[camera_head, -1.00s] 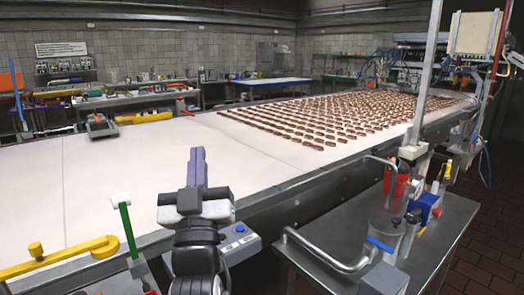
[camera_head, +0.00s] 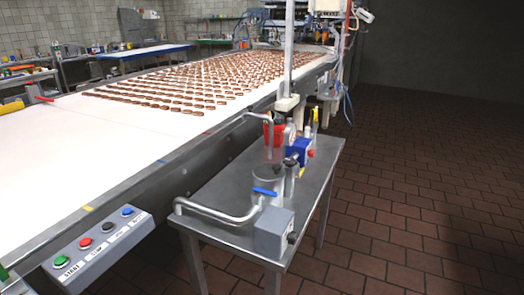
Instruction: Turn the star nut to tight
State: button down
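My gripper is out of view. I cannot clearly make out a star nut. A small dark knob (camera_head: 291,161) sits near the top of a metal fitting on the steel side table (camera_head: 222,186); its shape is too small to tell. Near it are a blue block (camera_head: 298,151), a clear cylinder (camera_head: 267,184) with a blue lever (camera_head: 265,192), and a grey box (camera_head: 274,234) at the table's front. Bent metal pipes (camera_head: 215,216) run to the table's left side.
A long white conveyor (camera_head: 70,150) with rows of brown bars fills the left. A control box (camera_head: 98,250) with several coloured buttons hangs on its near side. A metal post (camera_head: 289,50) rises behind the side table. The tiled floor (camera_head: 410,210) at right is clear.

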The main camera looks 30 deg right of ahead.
aim_at(289, 162)
jog(key=i+l, duration=0.1)
jog(key=i, duration=0.35)
jog(key=i+l+z, duration=0.1)
jog(key=i, duration=0.35)
